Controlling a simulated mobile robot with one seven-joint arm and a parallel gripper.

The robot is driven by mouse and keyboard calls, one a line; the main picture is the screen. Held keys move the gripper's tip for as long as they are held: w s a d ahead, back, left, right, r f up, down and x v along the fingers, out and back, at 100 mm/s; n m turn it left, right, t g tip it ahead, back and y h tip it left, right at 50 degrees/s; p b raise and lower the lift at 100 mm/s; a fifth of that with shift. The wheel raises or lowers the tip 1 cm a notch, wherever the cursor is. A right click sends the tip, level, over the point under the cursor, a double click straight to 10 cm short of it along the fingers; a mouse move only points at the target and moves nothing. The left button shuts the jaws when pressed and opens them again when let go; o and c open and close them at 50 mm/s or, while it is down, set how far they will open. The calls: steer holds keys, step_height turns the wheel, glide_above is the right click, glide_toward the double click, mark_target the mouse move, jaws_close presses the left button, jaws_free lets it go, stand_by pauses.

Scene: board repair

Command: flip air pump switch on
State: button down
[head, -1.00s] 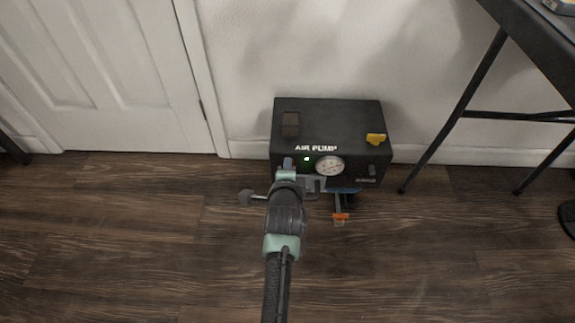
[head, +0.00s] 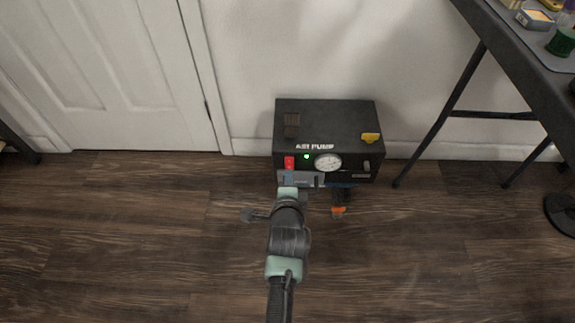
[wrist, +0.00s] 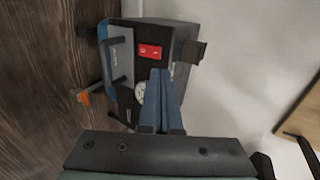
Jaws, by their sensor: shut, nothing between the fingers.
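The air pump (head: 340,118) is a black box on the floor against the white wall. Its front carries a red switch (head: 289,162), a lit green light (head: 307,156) and a round white gauge (head: 328,162). In the wrist view the red switch (wrist: 150,51) shows just beyond my fingertips, and the gauge (wrist: 139,91) is partly hidden beside them. My gripper (wrist: 160,72) is shut and empty, its blue fingers pointing at the pump front near the switch. In the head view my arm reaches up to the pump just below the switch. I cannot tell whether the fingers touch the pump.
A yellow part (head: 370,138) sits on the pump's top right. An orange-tipped fitting (head: 338,210) sticks out in front. A dark table (head: 520,75) with thin legs stands at right, a white door (head: 105,75) at left.

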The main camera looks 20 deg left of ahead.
steer(key=p+v, duration=0.2)
steer(key=v, duration=0.1)
steer(key=r+p+v, duration=0.1)
steer(key=v, duration=0.1)
steer(key=shift+w+r, duration=0.1)
steer(key=shift+r, duration=0.15)
steer(key=shift+r, duration=0.1)
